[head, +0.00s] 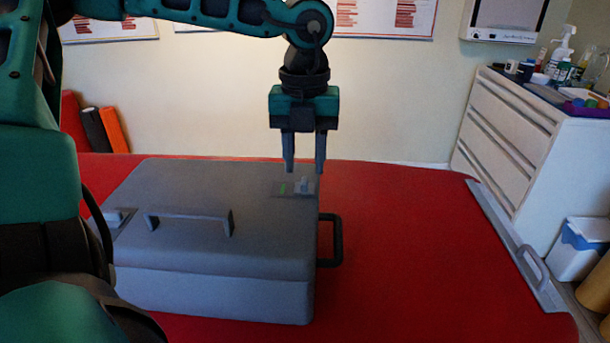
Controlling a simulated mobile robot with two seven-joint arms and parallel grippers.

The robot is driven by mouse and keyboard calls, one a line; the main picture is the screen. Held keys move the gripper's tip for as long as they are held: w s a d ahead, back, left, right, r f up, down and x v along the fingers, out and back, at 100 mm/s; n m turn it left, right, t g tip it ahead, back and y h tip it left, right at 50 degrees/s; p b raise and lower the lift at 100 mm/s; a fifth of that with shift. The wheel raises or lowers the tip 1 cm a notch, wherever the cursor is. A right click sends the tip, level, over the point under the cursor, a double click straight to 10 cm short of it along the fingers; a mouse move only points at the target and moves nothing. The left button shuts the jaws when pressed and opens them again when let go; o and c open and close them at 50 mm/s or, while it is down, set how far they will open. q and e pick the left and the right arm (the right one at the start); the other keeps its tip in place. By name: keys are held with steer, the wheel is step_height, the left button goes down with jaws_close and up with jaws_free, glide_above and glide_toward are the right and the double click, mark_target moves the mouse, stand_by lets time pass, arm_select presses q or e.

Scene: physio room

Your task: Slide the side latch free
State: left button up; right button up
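A grey case (215,270) with a lid lies closed on the red table. A small latch plate (296,188) with a green mark and a light grey tab sits on its top near the far right corner. Another small grey fitting (118,217) is at the left end of the top, partly hidden by my arm. My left gripper (304,167) points down above the latch plate, its two fingers apart with nothing between them. The fingertips look close to the tab; I cannot tell if they touch it. My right gripper is not in view.
The case has a top handle (188,222) and a dark side handle (331,240) sticking out to the right. The red table (420,270) is clear right of the case. A white drawer cabinet (510,140) with bottles stands beyond. Rolls (112,130) stand at the back left.

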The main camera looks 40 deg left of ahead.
mark_target(304, 180)
arm_select(q)
steer(key=shift+f, duration=1.55)
jaws_close()
